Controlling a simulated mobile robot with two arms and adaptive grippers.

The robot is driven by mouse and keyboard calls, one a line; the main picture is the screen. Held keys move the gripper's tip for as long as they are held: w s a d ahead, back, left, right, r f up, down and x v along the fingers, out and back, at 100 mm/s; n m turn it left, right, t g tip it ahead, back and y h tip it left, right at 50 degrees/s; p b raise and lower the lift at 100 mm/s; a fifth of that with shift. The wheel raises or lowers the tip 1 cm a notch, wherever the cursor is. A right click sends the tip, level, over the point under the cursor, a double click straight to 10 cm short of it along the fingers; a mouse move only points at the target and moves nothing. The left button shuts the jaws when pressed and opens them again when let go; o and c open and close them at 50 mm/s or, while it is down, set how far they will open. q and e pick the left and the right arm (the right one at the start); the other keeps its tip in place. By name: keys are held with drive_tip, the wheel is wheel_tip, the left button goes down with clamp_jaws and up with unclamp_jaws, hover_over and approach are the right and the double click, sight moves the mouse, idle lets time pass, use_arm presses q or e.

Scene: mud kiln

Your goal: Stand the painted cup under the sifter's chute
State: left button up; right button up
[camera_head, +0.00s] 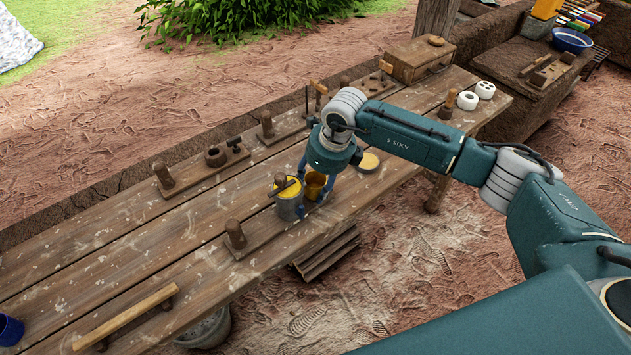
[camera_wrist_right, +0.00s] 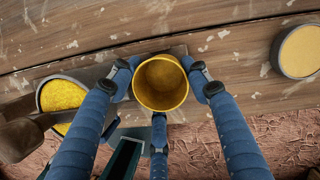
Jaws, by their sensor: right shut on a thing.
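The painted cup (camera_head: 315,184), yellow-ochre, is upright in my right gripper (camera_head: 316,188). In the right wrist view, the gripper's blue fingers (camera_wrist_right: 164,82) close around the cup (camera_wrist_right: 161,88), whose open mouth faces the camera. A grey tub of yellow powder (camera_head: 289,205) with a wooden handle across it stands just left of the cup, on a plank with a wooden peg. It looks like the sifter; its powder (camera_wrist_right: 62,95) shows at left in the wrist view. I cannot make out its chute. My left gripper is not in view.
A round dish of pale yellow powder (camera_head: 368,162) sits right of the cup; it also shows in the wrist view (camera_wrist_right: 300,51). The worn plank table (camera_head: 130,245) has pegged boards along its back. A wooden box (camera_head: 416,60) stands at the far end. The left middle is clear.

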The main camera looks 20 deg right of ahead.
drive_tip(key=shift+f, duration=0.2)
drive_tip(key=o, duration=1.2)
drive_tip(key=shift+f, duration=0.1)
drive_tip(key=shift+r, duration=0.2)
drive_tip(key=shift+d+r, duration=0.1)
drive_tip(key=shift+r, duration=0.1)
drive_tip(key=b+v, duration=0.3)
drive_tip(key=v, duration=0.8)
drive_tip(key=shift+r, duration=0.25)
